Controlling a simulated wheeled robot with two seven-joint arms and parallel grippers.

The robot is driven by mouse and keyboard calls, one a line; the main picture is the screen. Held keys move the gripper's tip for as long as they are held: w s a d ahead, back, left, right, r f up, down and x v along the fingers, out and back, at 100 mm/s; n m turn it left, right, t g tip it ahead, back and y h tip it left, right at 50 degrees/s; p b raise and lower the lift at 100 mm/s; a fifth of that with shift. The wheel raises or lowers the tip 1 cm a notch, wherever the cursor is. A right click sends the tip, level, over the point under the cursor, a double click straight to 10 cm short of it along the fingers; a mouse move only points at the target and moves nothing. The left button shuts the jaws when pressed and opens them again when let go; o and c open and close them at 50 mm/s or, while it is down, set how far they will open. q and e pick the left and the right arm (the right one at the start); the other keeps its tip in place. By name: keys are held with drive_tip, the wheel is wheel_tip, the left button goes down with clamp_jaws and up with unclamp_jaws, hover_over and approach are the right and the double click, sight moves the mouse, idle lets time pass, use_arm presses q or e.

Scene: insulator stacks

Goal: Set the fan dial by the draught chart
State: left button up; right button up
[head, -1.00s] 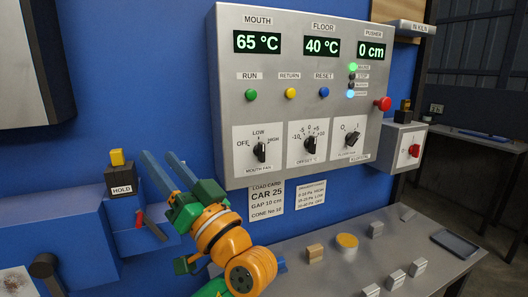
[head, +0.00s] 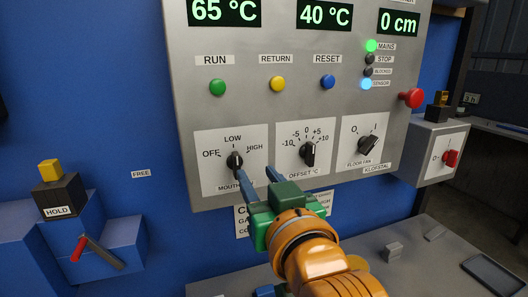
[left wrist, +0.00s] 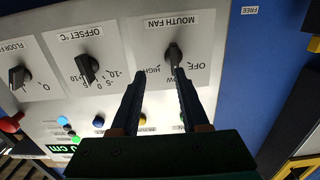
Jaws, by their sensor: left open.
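The mouth fan dial (head: 234,160) is a black knob on a white plate marked OFF, LOW and HIGH. Its bar looks near upright, roughly toward LOW. It also shows upside down in the left wrist view (left wrist: 173,53). My left gripper (head: 255,170) is open and empty, its blue fingers pointing at the panel just right of and below the knob. In the left wrist view one fingertip is close to the knob; contact cannot be told. The draught chart (head: 323,200) is mostly hidden behind my gripper, its text unreadable. My right gripper is out of view.
The offset dial (head: 308,152) and floor fan switch (head: 368,145) sit to the right. Green RUN (head: 217,87), yellow RETURN (head: 278,83) and blue RESET (head: 328,82) buttons are above. A red button (head: 412,98) juts out at the panel's right edge. The bench is below.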

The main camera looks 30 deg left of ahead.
sight(238, 162)
use_arm(q)
drive_tip(key=a+p, duration=0.1)
drive_tip(key=a, duration=0.1)
drive_tip(key=a+r, duration=0.1)
drive_tip(key=a, duration=0.1)
drive_tip(key=shift+s+a+r+p, duration=0.15)
drive_tip(key=shift+s+p, duration=0.05)
drive_tip(key=shift+p, duration=0.15)
drive_tip(key=shift+w+a+f, duration=0.25)
drive_tip(key=shift+w+a, duration=0.2)
drive_tip(key=shift+w, duration=0.25)
drive_tip(key=shift+w+f, duration=0.15)
drive_tip(key=shift+w, duration=0.25)
drive_tip(key=shift+s+d, duration=0.15)
drive_tip(key=shift+s, duration=0.1)
clamp_jaws()
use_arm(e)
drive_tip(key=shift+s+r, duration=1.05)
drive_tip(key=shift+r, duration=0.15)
